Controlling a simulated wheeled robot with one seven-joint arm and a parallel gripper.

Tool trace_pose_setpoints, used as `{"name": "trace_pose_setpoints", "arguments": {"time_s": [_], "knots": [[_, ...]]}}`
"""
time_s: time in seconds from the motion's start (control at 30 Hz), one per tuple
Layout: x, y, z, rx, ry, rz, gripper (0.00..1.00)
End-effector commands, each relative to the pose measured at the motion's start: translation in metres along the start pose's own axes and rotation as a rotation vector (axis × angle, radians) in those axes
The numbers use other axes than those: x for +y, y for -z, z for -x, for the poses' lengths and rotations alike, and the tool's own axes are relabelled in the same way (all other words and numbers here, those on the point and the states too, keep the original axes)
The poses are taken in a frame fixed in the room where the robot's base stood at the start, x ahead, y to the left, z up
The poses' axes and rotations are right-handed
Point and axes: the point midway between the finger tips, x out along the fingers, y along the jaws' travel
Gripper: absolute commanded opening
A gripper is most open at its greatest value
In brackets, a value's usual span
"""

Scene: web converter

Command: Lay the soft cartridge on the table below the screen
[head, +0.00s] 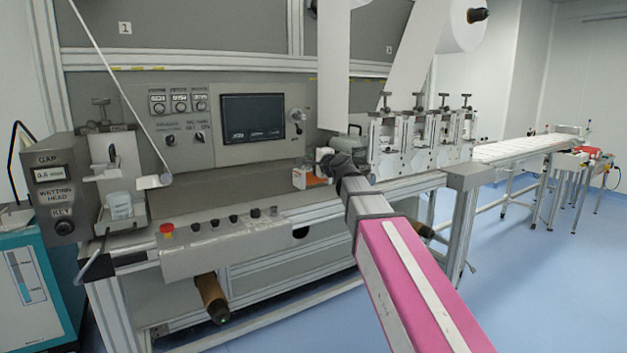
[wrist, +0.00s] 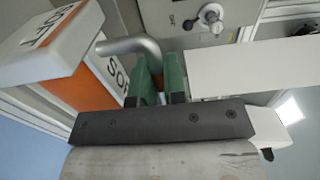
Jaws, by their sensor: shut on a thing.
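The soft cartridge (head: 309,178) is a white and orange box with black lettering. In the wrist view the cartridge (wrist: 45,62) fills the upper left, with a bent grey metal handle reaching to my gripper. My gripper (wrist: 161,80) has green fingers shut on that handle. In the head view my gripper (head: 335,170) is partly hidden by my own wrist, with the cartridge on its left, over the right part of the table. The table (head: 215,192) is the grey surface below the dark screen (head: 252,117). I cannot tell whether the cartridge touches it.
The table's left and middle are bare. A control panel with buttons (head: 225,238) runs along its front edge. A beaker (head: 119,204) stands at the left end. White web (head: 160,180) slants down at left. Roller stations (head: 420,140) stand to the right.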

Motion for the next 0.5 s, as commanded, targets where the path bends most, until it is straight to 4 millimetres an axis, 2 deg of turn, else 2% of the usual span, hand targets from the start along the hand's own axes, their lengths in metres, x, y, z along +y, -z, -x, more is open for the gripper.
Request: {"name": "trace_pose_setpoints", "arguments": {"time_s": [0.03, 0.2, 0.33, 0.5], "knots": [[0.006, 0.008, -0.012, 0.001, -0.001, -0.003, 0.0], [0.025, 0.026, -0.036, 0.003, -0.001, -0.002, 0.0], [0.033, 0.034, -0.048, 0.003, 0.0, -0.001, 0.0], [0.04, 0.037, -0.052, 0.003, 0.001, -0.001, 0.0]]}}
